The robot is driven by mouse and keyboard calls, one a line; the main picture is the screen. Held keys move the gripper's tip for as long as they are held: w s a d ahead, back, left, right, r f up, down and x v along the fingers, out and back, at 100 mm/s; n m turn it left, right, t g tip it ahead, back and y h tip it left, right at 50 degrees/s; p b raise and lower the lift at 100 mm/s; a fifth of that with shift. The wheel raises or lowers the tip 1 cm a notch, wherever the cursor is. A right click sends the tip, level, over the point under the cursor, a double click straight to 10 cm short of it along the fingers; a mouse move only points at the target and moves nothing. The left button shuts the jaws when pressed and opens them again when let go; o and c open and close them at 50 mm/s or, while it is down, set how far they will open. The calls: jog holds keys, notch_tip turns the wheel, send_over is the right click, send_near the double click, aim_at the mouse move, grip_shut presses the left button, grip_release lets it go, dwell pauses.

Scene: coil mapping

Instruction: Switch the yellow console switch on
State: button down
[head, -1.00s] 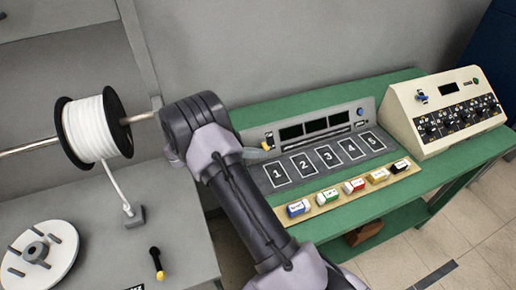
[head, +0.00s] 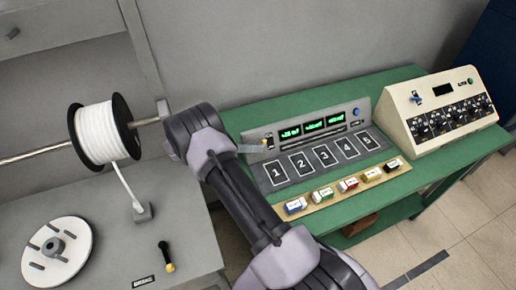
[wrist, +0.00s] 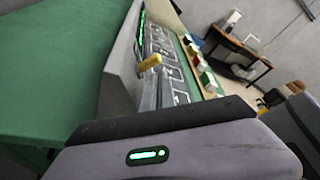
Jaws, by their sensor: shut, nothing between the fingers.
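The grey console (head: 345,112) stands on the green bench, and its three displays (head: 313,126) glow green. The yellow switch (wrist: 150,63) sticks out of the console's panel in the wrist view. In the head view it is a small spot at the panel's left end, too small to read its position. My gripper (head: 262,148) is shut and empty, its tip right beside the switch. In the wrist view the fingers reach up just below the yellow lever; I cannot tell whether they touch it.
Numbered pads (head: 324,156) and a row of small coloured blocks (head: 347,185) lie before the console. A cream instrument box (head: 440,105) stands to the right. A wire spool (head: 104,132) and a white disc (head: 57,252) are on the left with the grey table.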

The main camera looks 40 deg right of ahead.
jog(key=v, duration=0.6)
